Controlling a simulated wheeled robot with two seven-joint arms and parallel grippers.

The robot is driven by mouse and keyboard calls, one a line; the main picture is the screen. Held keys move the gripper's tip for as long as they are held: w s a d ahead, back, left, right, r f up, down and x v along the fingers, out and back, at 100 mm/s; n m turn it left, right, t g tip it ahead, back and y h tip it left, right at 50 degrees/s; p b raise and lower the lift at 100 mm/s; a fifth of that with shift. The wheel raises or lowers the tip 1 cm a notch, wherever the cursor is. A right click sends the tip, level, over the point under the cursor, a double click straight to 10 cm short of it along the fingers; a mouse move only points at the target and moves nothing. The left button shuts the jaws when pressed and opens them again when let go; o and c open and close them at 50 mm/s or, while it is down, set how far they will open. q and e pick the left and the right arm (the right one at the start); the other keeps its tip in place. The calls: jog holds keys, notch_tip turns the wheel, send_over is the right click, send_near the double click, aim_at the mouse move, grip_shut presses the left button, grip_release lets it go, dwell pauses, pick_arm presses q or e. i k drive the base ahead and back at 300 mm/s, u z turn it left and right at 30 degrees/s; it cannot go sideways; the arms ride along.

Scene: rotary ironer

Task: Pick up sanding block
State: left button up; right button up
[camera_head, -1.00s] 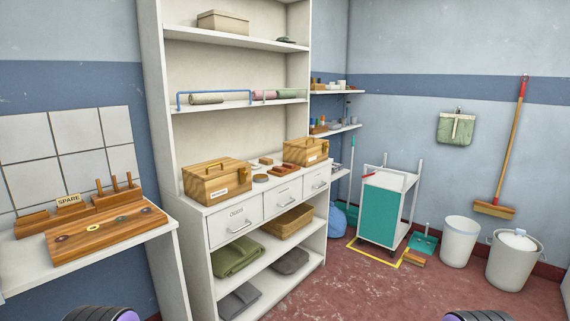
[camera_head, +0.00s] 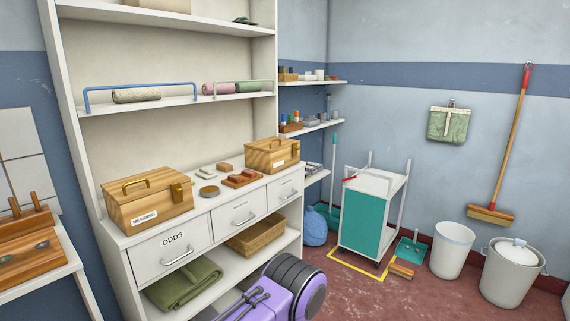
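Several small items lie on the cabinet top between two wooden boxes. One is a small tan block (camera_head: 224,167) near the back. Another is a reddish-brown piece or pair of pieces (camera_head: 242,180) in front of the right box. A round brown tin (camera_head: 209,191) lies to their left. I cannot tell for certain which of these is the sanding block. Neither gripper's fingers are in view.
The Mending box (camera_head: 148,201) and another wooden box (camera_head: 272,155) flank the small items. Labelled drawers (camera_head: 173,252) are below, above a shelf with folded green cloth (camera_head: 184,285). A teal cart (camera_head: 372,208) stands right, with open red floor (camera_head: 355,298) in front.

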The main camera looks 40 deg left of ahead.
aim_at(223, 166)
jog(key=z, duration=0.15)
jog(key=i, duration=1.05)
jog(key=u, duration=0.55)
jog(key=i, duration=0.85)
jog(key=u, duration=0.8)
